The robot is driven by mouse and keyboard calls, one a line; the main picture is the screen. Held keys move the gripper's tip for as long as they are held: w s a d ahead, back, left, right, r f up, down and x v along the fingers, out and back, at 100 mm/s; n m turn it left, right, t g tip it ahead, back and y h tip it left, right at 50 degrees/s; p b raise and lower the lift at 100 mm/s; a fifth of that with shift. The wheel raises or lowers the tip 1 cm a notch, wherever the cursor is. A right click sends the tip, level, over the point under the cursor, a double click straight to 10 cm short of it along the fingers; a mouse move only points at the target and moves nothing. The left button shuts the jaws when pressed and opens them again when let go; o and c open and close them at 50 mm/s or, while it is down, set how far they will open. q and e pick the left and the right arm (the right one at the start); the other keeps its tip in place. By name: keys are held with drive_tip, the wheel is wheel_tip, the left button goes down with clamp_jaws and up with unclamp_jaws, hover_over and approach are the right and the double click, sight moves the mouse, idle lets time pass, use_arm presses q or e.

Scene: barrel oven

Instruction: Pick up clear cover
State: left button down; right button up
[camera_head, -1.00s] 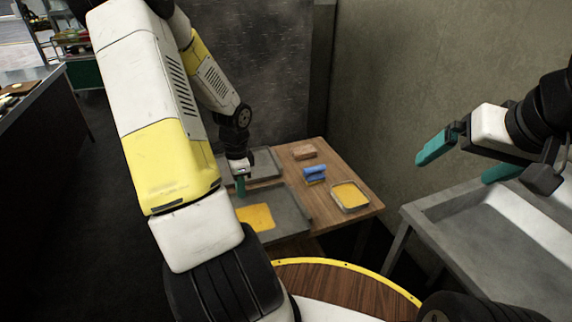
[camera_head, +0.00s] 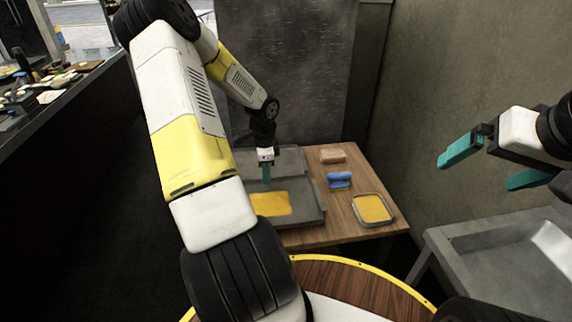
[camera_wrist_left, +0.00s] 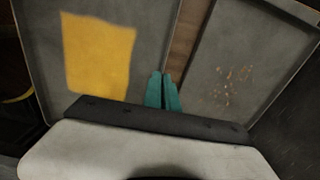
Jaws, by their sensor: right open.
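I cannot make out a separate clear cover for certain. A shallow container with a pale rim (camera_head: 356,197) and an orange-yellow inside stands at the right of the wooden table; whether a clear cover lies on it I cannot tell. My left gripper (camera_head: 267,181) points down over the grey trays, left of that container. In the left wrist view its teal fingers (camera_wrist_left: 162,76) are together with nothing between them. My right gripper (camera_head: 474,174) is open and empty, in the air at the right, above the grey metal basin.
A grey tray (camera_head: 305,212) holds an orange-yellow sheet (camera_head: 270,204); another grey tray (camera_head: 290,158) lies behind it. A blue object (camera_head: 339,180) and a brownish block (camera_head: 333,156) lie on the wooden table (camera_head: 350,237). A metal basin (camera_head: 455,237) stands at right.

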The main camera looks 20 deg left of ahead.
use_arm(q)
drive_tip(key=shift+w+a, duration=0.2)
drive_tip(key=shift+w, duration=0.5)
drive_tip(key=shift+w+a+f, duration=0.1)
drive_tip(key=shift+w+f, duration=0.05)
drive_tip(key=shift+f, duration=0.75)
drive_tip(key=shift+w+f, duration=0.1)
drive_tip(key=shift+f, duration=0.8)
drive_tip(key=shift+f, duration=0.15)
drive_tip(key=c, duration=1.9)
unclamp_jaws()
drive_tip(key=shift+c, duration=0.2)
